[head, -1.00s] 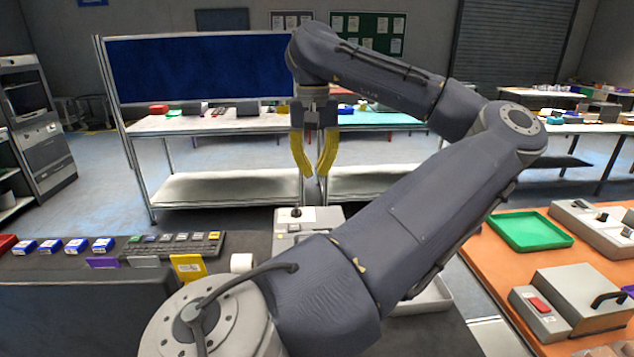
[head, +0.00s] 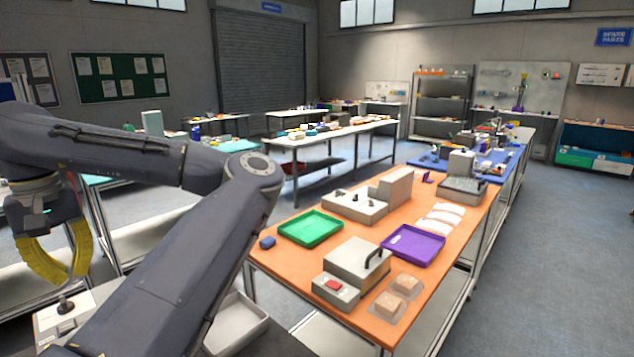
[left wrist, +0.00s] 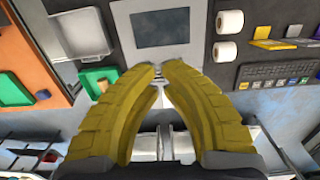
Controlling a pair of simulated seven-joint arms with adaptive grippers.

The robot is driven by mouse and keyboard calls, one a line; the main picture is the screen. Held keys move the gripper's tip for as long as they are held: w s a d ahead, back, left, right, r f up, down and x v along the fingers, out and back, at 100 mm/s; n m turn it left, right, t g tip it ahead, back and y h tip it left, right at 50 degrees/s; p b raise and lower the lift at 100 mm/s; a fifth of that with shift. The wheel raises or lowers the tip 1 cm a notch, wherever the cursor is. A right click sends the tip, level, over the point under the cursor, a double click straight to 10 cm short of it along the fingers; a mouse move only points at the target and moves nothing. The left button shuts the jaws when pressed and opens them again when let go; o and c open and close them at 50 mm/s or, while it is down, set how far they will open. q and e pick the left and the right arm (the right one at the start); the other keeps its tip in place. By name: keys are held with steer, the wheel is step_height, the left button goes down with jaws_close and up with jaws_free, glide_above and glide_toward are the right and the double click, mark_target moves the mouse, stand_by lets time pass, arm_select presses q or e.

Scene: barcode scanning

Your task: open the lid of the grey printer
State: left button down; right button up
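My left gripper (head: 70,277) hangs at the left of the head view with its yellow fingers pointing down. Its fingertips (left wrist: 163,68) stand a little apart in the left wrist view, with nothing seen held between them. A grey box with a dark window (left wrist: 165,27) lies beyond the fingertips at the top of the left wrist view; it looks like the printer, and its lid appears shut. My right gripper is not in view.
Two white rolls (left wrist: 228,22) and a dark keyboard (left wrist: 275,74) lie right of the box. On the orange table (head: 292,262) are a grey box with a black handle (head: 358,262), a green tray (head: 310,229) and a purple tray (head: 413,246). Open floor lies at the right.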

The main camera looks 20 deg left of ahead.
arm_select(q)
steer(key=shift+s+d+f, duration=0.1)
steer(key=shift+d+f, duration=0.15)
steer(key=shift+f, duration=0.6)
steer(key=shift+s+d+f, duration=0.1)
steer(key=shift+d+f, duration=0.15)
steer(key=shift+f, duration=0.55)
steer(key=shift+s+d+f, duration=0.1)
steer(key=shift+d+f, duration=0.15)
steer(key=shift+f, duration=0.6)
